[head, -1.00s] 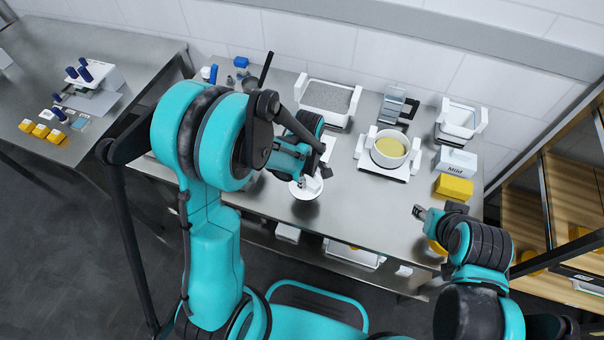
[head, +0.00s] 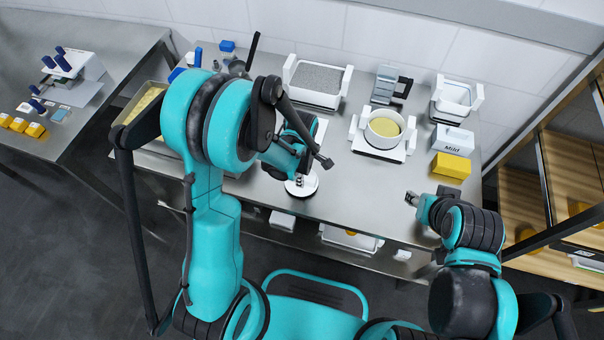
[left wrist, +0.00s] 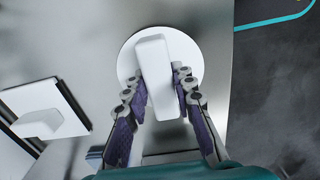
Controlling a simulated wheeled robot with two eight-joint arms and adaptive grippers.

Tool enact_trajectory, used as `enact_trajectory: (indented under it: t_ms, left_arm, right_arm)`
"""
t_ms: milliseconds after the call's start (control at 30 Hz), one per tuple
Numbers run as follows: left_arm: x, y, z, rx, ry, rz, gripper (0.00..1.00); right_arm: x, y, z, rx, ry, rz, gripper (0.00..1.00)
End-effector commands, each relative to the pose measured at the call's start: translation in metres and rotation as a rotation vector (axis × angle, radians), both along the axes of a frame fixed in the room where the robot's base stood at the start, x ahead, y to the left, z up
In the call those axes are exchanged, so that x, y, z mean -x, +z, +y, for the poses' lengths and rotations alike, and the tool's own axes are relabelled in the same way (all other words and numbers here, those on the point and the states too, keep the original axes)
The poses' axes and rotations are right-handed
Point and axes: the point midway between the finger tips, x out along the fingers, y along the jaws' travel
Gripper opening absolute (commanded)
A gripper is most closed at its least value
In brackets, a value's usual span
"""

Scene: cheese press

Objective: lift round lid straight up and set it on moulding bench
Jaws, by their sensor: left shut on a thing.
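The round white lid (head: 311,187) is near the front edge of the steel bench (head: 345,205), left of the white mould with yellow contents (head: 383,127). In the left wrist view the lid (left wrist: 186,52) is seen from above, with a white bar handle (left wrist: 155,70) across it. My left gripper (head: 301,177) is shut on this handle, one finger on each side in the left wrist view (left wrist: 160,92). I cannot tell whether the lid touches the bench. My right gripper (head: 411,198) is apart from it, over the bench's right front; its jaw state is unclear.
A tray of grey grains (head: 318,80) stands at the back. A white "Mild" box (head: 453,139) and a yellow block (head: 451,167) stand on the right. A yellow-filled tray (head: 143,103) is on the left behind my arm. Bare steel lies between lid and mould.

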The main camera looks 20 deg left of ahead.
Motion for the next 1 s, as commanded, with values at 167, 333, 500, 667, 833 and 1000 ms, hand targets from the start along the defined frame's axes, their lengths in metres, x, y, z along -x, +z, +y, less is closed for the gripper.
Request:
enact_trajectory:
  t_ms: [167, 333, 500, 667, 833, 1000]
  left_arm:
    - [0.0002, -0.0031, 0.0000, 0.000, 0.000, 0.000, 0.00]
    - [0.0002, -0.0026, 0.0000, 0.000, 0.000, 0.000, 0.00]
    - [0.0002, -0.0041, 0.0000, 0.000, 0.000, 0.000, 0.00]
    - [0.0002, -0.0074, 0.0001, 0.000, -0.001, 0.000, 0.00]
    - [0.0002, -0.0108, 0.0001, 0.000, -0.001, 0.000, 0.00]
    - [0.0002, -0.0102, 0.0001, 0.000, -0.001, 0.000, 0.49]
  right_arm:
    - [0.0000, -0.0019, 0.0000, 0.000, 0.000, 0.000, 0.40]
    - [0.0000, -0.0014, 0.0000, 0.000, 0.000, 0.000, 0.40]
    - [-0.0001, -0.0030, 0.0000, 0.000, 0.000, 0.000, 0.40]
    - [-0.0001, -0.0065, 0.0000, 0.000, 0.000, 0.000, 0.40]
    - [-0.0001, -0.0099, 0.0000, 0.000, 0.000, 0.000, 0.40]
    - [-0.0001, -0.0094, 0.0000, 0.000, 0.000, 0.000, 0.40]
